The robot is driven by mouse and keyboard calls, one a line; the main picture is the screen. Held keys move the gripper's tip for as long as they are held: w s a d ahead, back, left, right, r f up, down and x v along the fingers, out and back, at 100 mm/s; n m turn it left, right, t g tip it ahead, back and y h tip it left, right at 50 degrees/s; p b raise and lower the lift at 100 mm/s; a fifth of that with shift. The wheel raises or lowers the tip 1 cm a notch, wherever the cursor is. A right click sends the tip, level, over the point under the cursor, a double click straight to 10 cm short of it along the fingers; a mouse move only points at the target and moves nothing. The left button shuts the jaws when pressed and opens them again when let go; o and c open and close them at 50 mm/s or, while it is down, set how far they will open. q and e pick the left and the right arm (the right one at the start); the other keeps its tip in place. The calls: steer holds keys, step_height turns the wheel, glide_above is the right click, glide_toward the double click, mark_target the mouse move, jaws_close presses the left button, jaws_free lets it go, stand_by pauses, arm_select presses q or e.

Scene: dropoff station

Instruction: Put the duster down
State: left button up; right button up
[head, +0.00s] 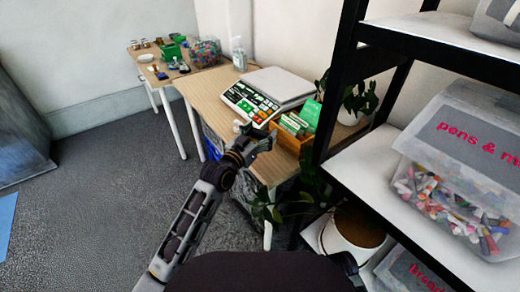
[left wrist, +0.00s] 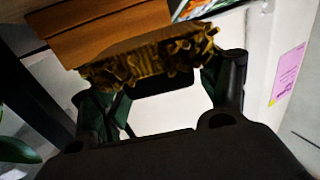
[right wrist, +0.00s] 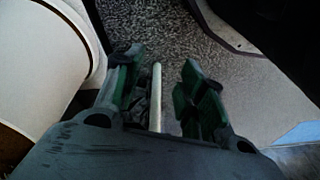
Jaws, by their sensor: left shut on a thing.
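The duster (left wrist: 150,62), a ruffled brown-yellow strip, shows between the fingertips of my left gripper (left wrist: 165,85) in the left wrist view. That gripper is shut on it. In the head view my left gripper (head: 252,143) is at the near edge of the wooden table (head: 213,93), left of an orange-brown box. The duster is hard to make out there. My right gripper (right wrist: 160,85) shows only in the right wrist view. Its fingers are apart, and a thin pale rod shows in the gap; I cannot tell how far behind it is.
The table bears a scale (head: 262,95), the orange-brown box (head: 290,138) with green packs, and a sanitizer bottle (head: 239,55). A black-framed shelf (head: 380,165) with clear bins stands right. A farther table (head: 150,73) holds small items.

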arm_select(q)
step_height(320, 180, down, 2)
steer(key=shift+f, duration=0.1)
arm_select(e)
steer(key=shift+a+r, duration=0.1)
steer(key=shift+r, duration=0.5)
steer(key=shift+f, duration=0.1)
arm_select(q)
steer(key=shift+f+b, duration=0.3)
steer(key=shift+b, duration=0.05)
steer(key=shift+f+b, duration=0.5)
steer(key=shift+f, duration=1.15)
arm_select(e)
steer(key=shift+w+a+r, duration=0.1)
steer(key=shift+a+r, duration=0.05)
steer(key=shift+r, duration=0.7)
arm_select(q)
steer(key=o, duration=0.9)
